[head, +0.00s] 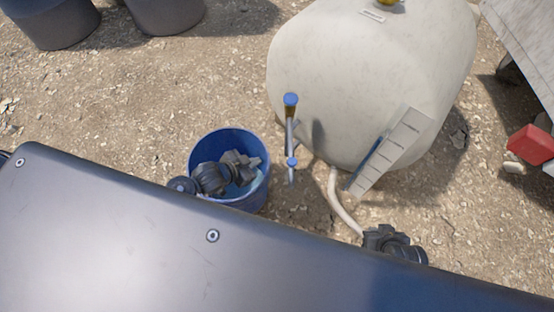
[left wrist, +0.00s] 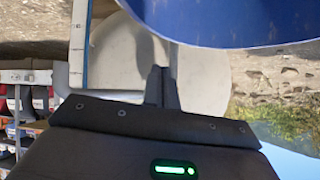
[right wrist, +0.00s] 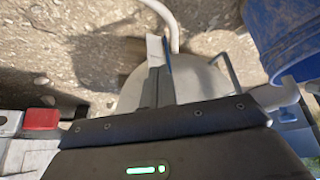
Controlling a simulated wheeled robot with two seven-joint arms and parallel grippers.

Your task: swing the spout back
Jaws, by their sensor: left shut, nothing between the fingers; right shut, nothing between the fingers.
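The cream tank (head: 370,75) stands at the upper right of the head view. At its front is a grey spout pipe (head: 290,135) with a blue cap at its upper end and a blue fitting lower down. It stands apart from the blue bucket (head: 205,150), to the bucket's right. My left gripper (head: 248,166) is over the bucket's mouth, shut and empty, left of the pipe. In the left wrist view its fingers (left wrist: 161,85) are together, below the bucket's wall. My right gripper (head: 372,236) is shut and empty, by the hose's lower end. Its fingers show in the right wrist view (right wrist: 158,85).
A pale hose (head: 340,200) runs from the tank's base toward my right gripper. A slanted gauge strip (head: 390,150) is on the tank's front. Dark tubs (head: 55,25) stand at the upper left. A red box (head: 530,145) is at the far right. Gravel between is clear.

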